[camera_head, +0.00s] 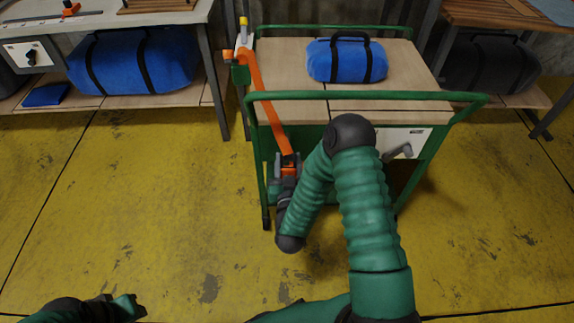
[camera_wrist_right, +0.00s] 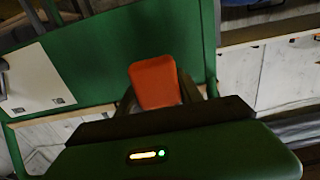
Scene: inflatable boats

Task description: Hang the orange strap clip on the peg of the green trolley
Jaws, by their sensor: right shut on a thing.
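The green trolley (camera_head: 262,178) stands in the middle of the head view. An orange strap (camera_head: 268,100) runs down from a fitting (camera_head: 241,58) at its left corner to my right gripper (camera_head: 288,160). My right gripper is shut on the orange strap clip (camera_wrist_right: 154,82), in front of the trolley's lower left side. The clip shows between the fingers in the right wrist view. A grey lever-like part (camera_head: 404,152) sticks out of the trolley's white panel; I cannot make out a separate peg. My left gripper (camera_head: 124,305) is at the bottom left, away from the trolley, its fingers partly hidden.
A blue bag (camera_head: 346,62) lies on the trolley's wooden top. A workbench (camera_head: 180,14) stands at the left with a large blue bag (camera_head: 135,62) on its shelf. Another bench (camera_head: 505,12) is at the right. The yellow floor in front is clear.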

